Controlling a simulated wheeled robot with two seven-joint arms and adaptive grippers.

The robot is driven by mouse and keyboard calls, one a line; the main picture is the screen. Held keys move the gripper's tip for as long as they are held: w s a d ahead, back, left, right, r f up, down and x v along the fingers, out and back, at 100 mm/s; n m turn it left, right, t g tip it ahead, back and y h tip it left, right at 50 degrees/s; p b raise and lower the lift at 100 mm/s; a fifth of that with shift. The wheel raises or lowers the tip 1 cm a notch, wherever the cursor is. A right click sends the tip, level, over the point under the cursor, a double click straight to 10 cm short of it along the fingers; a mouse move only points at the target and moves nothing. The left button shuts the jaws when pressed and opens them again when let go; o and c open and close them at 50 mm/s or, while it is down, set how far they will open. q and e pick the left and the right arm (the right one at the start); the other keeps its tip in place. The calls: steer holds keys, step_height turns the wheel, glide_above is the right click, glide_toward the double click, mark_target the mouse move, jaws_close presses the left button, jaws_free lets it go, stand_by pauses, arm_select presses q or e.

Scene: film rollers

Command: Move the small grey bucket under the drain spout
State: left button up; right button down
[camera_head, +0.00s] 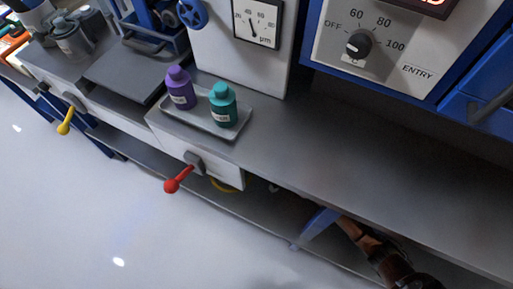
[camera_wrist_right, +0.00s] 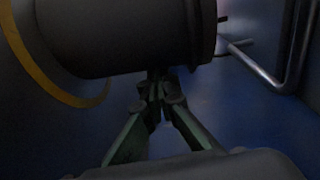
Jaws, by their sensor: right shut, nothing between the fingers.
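In the right wrist view a dark grey cylinder (camera_wrist_right: 125,35) with a rim at its right end fills the top; it may be the small grey bucket, but the view is too dark to tell. My right gripper (camera_wrist_right: 158,98) has its fingertips together just below the cylinder, with nothing between them. I cannot tell whether they touch it. A bent metal pipe (camera_wrist_right: 262,70) is at the right; I cannot tell whether it is the drain spout. In the head view my right arm reaches under the counter at the lower right, and its gripper is hidden. My left gripper is not in view.
A yellow curved band (camera_wrist_right: 45,75) is left of the cylinder. The counter (camera_head: 330,165) overhangs the dark lower shelf. A tray (camera_head: 235,131) holds a purple bottle (camera_head: 180,90) and a teal bottle (camera_head: 223,106). A red-knobbed lever (camera_head: 178,180) sticks out in front.

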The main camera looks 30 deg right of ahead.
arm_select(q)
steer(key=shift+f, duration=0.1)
arm_select(e)
steer(key=shift+d, duration=0.1)
steer(key=shift+w+d+f, duration=0.1)
steer(key=shift+d, duration=0.2)
steer(key=shift+w+d+f+b, duration=0.2)
steer(key=shift+d+b, duration=0.25)
steer(key=shift+d, duration=0.2)
steer(key=shift+w+d+f+b, duration=0.1)
steer(key=shift+w+d+b, duration=0.1)
steer(key=shift+d+b, duration=0.35)
steer(key=v, duration=0.3)
steer(key=p+v, duration=0.1)
steer(key=v, duration=0.2)
steer(key=r+p+v, duration=0.1)
steer(key=v, duration=0.2)
steer(key=shift+d, duration=0.35)
steer(key=shift+s+d+f, duration=0.1)
steer(key=shift+s+d, duration=0.1)
steer(key=shift+s, duration=0.1)
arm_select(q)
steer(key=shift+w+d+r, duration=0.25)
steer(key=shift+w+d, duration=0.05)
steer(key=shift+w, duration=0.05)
